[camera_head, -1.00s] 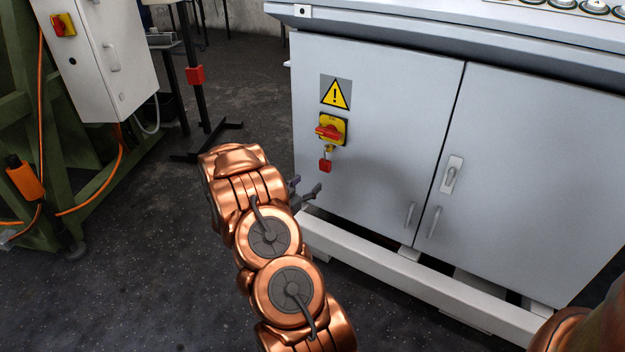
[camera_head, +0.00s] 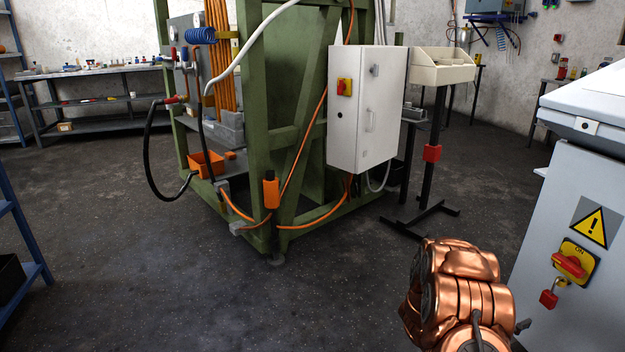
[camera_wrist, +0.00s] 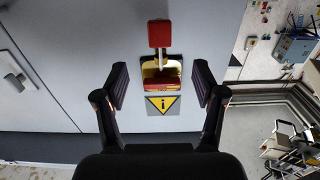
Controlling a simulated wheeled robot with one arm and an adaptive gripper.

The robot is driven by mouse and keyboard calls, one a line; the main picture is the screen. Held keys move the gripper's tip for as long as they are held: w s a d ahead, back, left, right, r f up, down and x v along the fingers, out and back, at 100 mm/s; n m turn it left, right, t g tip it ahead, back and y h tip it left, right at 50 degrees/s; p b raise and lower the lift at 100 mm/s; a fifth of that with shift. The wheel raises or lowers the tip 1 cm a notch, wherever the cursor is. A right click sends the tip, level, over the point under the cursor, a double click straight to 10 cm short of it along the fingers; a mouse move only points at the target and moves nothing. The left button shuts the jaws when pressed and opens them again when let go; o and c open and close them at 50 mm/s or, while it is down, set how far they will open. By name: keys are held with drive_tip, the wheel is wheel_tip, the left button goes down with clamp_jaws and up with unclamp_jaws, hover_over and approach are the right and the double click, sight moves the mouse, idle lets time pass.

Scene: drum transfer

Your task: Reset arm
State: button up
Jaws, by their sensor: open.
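In the wrist view my gripper (camera_wrist: 160,88) is open, with its two black fingers apart and nothing held between them. Beyond the fingers, on the grey cabinet face, are a red and yellow rotary switch (camera_wrist: 161,82) and a red padlock (camera_wrist: 160,34). A yellow warning triangle (camera_wrist: 163,103) is beside the switch. In the head view my copper arm is at the lower right, left of the cabinet. Only a small dark bit of the gripper shows past the arm there. The switch (camera_head: 570,263) and padlock (camera_head: 549,299) also show there.
The grey cabinet (camera_head: 540,225) stands close at the right. A green frame machine (camera_head: 257,130) with a white electrical box (camera_head: 368,110) stands ahead. A black stand (camera_head: 428,180) is right of it. Open dark floor (camera_head: 150,270) lies at the left and front.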

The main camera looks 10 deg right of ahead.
drive_tip(key=w+a+r+n+t+y+p, duration=0.4)
drive_tip(key=w+a+r+t+y+p, duration=0.35)
drive_tip(key=w+a+r+p, duration=0.55)
drive_tip(key=a+r+n+y+p, duration=0.35)
drive_tip(key=a+r, duration=0.35)
drive_tip(key=a, duration=0.4)
drive_tip(key=a+r+n+y+p, duration=0.25)
drive_tip(key=a+r+y, duration=0.25)
drive_tip(key=a+r, duration=0.45)
drive_tip(key=s+a+r+n+g+y+p, duration=0.4)
drive_tip(key=s+a+r+p, duration=0.6)
drive_tip(key=s+a, duration=0.5)
drive_tip(key=s+r+n+g+p, duration=0.1)
drive_tip(key=s+r, duration=0.3)
drive_tip(key=s, duration=0.4)
drive_tip(key=s+r+n+g+h+p, duration=0.1)
drive_tip(key=s+r+g+p, duration=0.2)
drive_tip(key=s, duration=0.5)
drive_tip(key=s+d+r+n+g+h+p, duration=0.1)
drive_tip(key=s+r+g+p, duration=0.1)
drive_tip(key=s+r, duration=0.3)
drive_tip(key=s+p, duration=0.1)
drive_tip(key=s, duration=0.1)
drive_tip(key=shift+s+r+n, duration=0.2)
drive_tip(key=shift+s+n, duration=0.1)
drive_tip(key=shift+s, duration=0.1)
